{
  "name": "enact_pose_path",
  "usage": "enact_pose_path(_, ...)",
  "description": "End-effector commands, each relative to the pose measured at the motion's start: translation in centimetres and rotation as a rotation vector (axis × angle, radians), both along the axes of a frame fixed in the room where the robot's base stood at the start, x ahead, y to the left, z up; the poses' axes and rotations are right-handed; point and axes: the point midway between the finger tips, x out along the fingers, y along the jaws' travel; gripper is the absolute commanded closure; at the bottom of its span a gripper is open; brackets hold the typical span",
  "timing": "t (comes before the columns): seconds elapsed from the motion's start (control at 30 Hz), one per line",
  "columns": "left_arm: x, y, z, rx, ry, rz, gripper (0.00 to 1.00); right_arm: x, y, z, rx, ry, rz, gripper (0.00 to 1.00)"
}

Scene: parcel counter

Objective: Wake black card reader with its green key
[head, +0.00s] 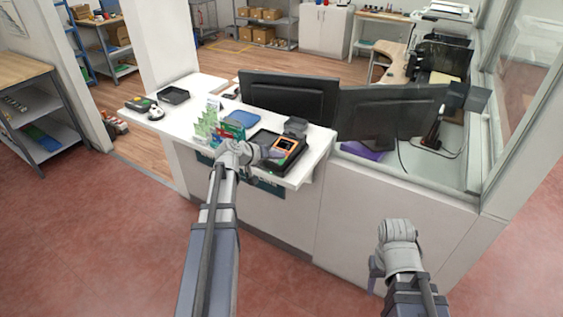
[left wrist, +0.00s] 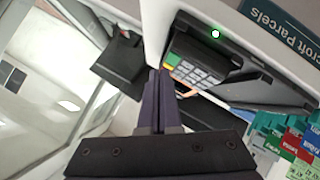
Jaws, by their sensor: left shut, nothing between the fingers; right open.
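The black card reader (head: 285,144) sits near the counter's front edge, with an orange-edged face in the head view. In the left wrist view its pale keypad (left wrist: 195,74) and green key (left wrist: 172,58) show, a yellow key beside the green one. My left gripper (head: 274,154) is shut and empty, at the reader's near side. In the left wrist view its closed fingertips (left wrist: 158,76) are right beside the green key; I cannot tell whether they touch. My right gripper (head: 375,279) is open and empty, low in front of the counter; its fingers are partly hidden.
The white counter (head: 190,104) holds a blue tray (head: 241,118), green leaflets (head: 207,127) and a black tray (head: 174,95). Two monitors (head: 288,96) stand behind. A bright green dot (left wrist: 215,34) shows near the reader. The red floor at right is clear.

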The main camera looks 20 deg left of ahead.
Motion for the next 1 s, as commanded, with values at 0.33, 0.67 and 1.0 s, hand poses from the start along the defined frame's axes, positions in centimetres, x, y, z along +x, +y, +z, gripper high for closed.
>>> enact_pose_path(0.33,0.1,0.0,-0.8,0.000,0.000,0.000,1.00,0.0,0.0,-0.8,0.000,0.000,0.000,0.50)
enact_pose_path(0.67,0.2,0.0,-0.8,0.000,0.000,0.000,1.00,0.0,0.0,-0.8,0.000,0.000,0.000,0.50)
enact_pose_path(1.0,0.2,0.0,-1.1,0.000,0.000,0.000,1.00,0.0,0.0,-1.1,0.000,0.000,0.000,0.50)
